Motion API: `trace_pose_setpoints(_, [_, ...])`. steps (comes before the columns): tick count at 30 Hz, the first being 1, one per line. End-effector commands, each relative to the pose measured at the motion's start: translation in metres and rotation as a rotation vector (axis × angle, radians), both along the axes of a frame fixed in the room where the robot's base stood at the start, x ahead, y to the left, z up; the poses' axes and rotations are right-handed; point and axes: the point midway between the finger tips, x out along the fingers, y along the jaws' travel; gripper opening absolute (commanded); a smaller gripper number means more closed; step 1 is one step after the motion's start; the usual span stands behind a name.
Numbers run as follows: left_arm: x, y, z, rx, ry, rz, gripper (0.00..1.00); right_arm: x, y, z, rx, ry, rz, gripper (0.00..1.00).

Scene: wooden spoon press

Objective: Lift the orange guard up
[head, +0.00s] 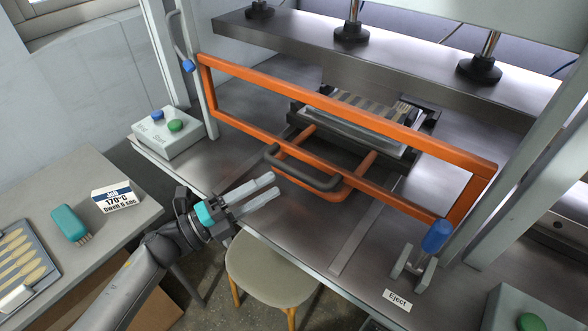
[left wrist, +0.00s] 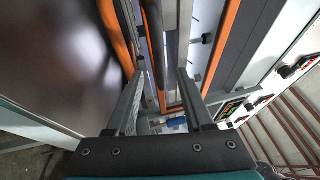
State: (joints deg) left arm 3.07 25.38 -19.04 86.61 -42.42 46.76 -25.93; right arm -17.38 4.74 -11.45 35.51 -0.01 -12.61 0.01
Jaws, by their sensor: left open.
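The orange guard (head: 345,113) is a rectangular frame across the front of the press, with its lower bar low over the steel table. A dark curved handle (head: 303,170) sits in front of the lower bar, near an orange U-shaped bar. My left gripper (head: 273,187) is open and empty, its two fingers pointing at the dark handle from the front left, apparently just short of it. In the left wrist view the open fingers (left wrist: 160,72) are apart, with dark and orange bars beyond them. Orange bars (left wrist: 231,38) also show there. My right gripper is out of view.
A button box (head: 168,132) stands at the table's left corner. A blue-handled lever (head: 436,237) stands at the right by the Eject label (head: 397,300). A stool (head: 270,268) is under the front edge. The side table (head: 110,237) holds a brush (head: 70,225) and a sign.

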Motion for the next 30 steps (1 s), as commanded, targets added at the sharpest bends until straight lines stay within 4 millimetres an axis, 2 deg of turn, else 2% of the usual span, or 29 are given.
trace_pose_setpoints(3, [0.014, -0.022, 0.006, -0.003, -0.002, 0.000, 0.52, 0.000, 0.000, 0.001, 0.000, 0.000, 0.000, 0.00])
trace_pose_setpoints(9, [0.029, -0.047, 0.010, -0.001, 0.000, 0.001, 0.52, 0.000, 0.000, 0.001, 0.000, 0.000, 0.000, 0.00])
trace_pose_setpoints(15, [0.035, -0.057, 0.012, 0.000, 0.002, 0.001, 0.52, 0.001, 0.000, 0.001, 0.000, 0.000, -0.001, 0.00])
trace_pose_setpoints(23, [0.035, -0.058, 0.011, 0.000, 0.002, 0.001, 0.52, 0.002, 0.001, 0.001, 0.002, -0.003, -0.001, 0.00])
trace_pose_setpoints(30, [0.035, -0.058, 0.011, 0.000, 0.002, 0.001, 0.25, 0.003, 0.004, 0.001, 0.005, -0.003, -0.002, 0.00])
